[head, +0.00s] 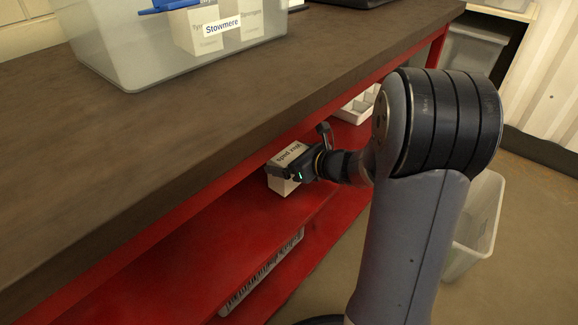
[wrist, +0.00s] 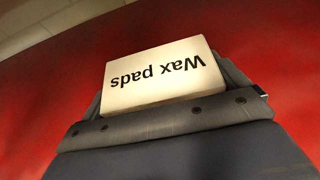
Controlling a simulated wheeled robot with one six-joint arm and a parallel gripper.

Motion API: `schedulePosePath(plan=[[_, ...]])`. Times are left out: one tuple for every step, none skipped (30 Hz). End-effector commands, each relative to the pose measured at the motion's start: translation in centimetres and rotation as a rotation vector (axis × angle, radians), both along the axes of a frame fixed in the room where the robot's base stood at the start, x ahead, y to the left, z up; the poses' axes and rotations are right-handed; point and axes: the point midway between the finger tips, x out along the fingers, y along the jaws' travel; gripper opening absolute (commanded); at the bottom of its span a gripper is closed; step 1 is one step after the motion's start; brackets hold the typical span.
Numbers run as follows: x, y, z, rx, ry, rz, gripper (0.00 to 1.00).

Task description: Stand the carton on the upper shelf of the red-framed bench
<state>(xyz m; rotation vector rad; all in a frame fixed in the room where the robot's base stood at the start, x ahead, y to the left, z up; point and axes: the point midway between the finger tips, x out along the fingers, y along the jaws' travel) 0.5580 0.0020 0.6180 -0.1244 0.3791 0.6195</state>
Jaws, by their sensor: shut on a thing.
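The carton (head: 284,184) is a small white box, and the wrist view shows "Wax pads" printed upside down on its face (wrist: 160,75). My gripper (head: 296,162) is shut on it, with a finger on either side in the wrist view (wrist: 170,95). The red-framed bench has a dark brown top and two red shelves under it. The carton is at the upper shelf (head: 250,232), below the worktop's front edge. I cannot tell whether its base touches the shelf. Red surface fills the background of the wrist view.
The bench top (head: 200,120) overhangs close above my gripper. A white divided tray (head: 358,104) is farther along the upper shelf. A clear bin (head: 120,50) with boxes stands on top. A slatted item (head: 262,272) lies on the lower shelf. A pale bin (head: 478,228) stands on the floor.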

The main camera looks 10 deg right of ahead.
Motion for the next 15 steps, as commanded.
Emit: schedulePosePath(plan=[[-0.01, -0.01, -1.07, 0.001, 0.001, -0.001, 0.66], [-0.01, -0.01, -1.25, 0.001, 0.001, -0.001, 0.66], [-0.01, -0.01, -1.32, 0.001, 0.001, 0.0, 0.66], [-0.01, -0.02, -1.29, 0.001, 0.0, 0.0, 0.66], [-0.01, -0.02, -1.22, 0.001, -0.001, 0.0, 0.66], [-0.01, -0.02, -1.13, 0.001, -0.001, 0.0, 0.66], [-0.01, -0.03, -1.1, 0.001, -0.001, 0.0, 0.66], [-0.01, -0.03, -1.1, 0.001, -0.001, 0.0, 0.66], [-0.01, -0.04, -1.1, 0.001, -0.001, 0.0, 0.66], [-0.01, -0.03, -1.11, 0.001, -0.001, 0.0, 0.66], [-0.01, -0.03, -1.19, 0.001, -0.001, 0.0, 0.66], [-0.01, -0.03, -1.35, 0.001, -0.001, 0.0, 0.66], [-0.01, -0.03, -1.48, 0.001, -0.001, 0.0, 0.66], [-0.01, -0.04, -1.59, 0.001, -0.001, 0.0, 0.66], [-0.02, -0.03, -1.47, 0.0, 0.0, 0.0, 0.97]])
